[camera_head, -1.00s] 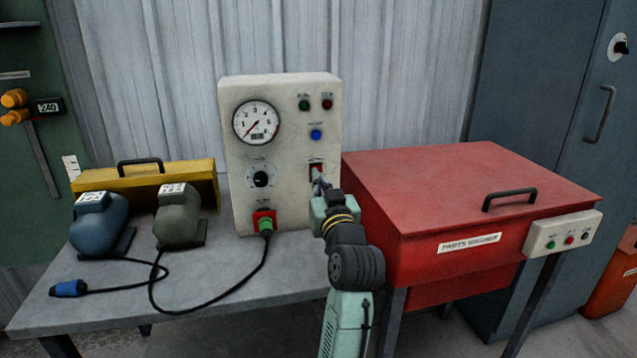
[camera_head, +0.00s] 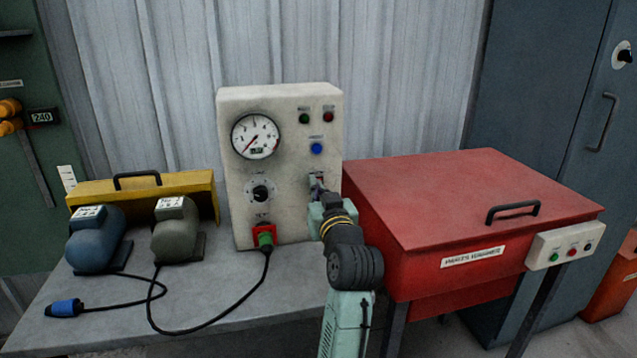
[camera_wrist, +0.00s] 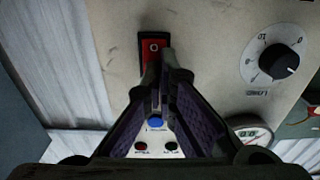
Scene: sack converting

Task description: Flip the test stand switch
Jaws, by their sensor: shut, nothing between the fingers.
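The test stand (camera_head: 290,205) is a cream box on the bench with a round gauge, a dial, lamps and a blue button. Its switch is a red rocker in a black frame, marked O, on the front face; it shows in the wrist view (camera_wrist: 153,47), where fingers hide its lower part. In the head view my fingers almost wholly cover it. My gripper (camera_head: 317,184) is shut and empty, its fingertips right at the rocker; the wrist view shows the tips (camera_wrist: 160,58) overlapping it. I cannot tell whether they touch it.
A red parts washer (camera_head: 470,200) stands close on the right of my arm. A green plug (camera_head: 265,238) with a black cable sits low on the panel. Two motors (camera_head: 95,240) and a yellow case (camera_head: 150,188) are on the left of the bench (camera_head: 235,308).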

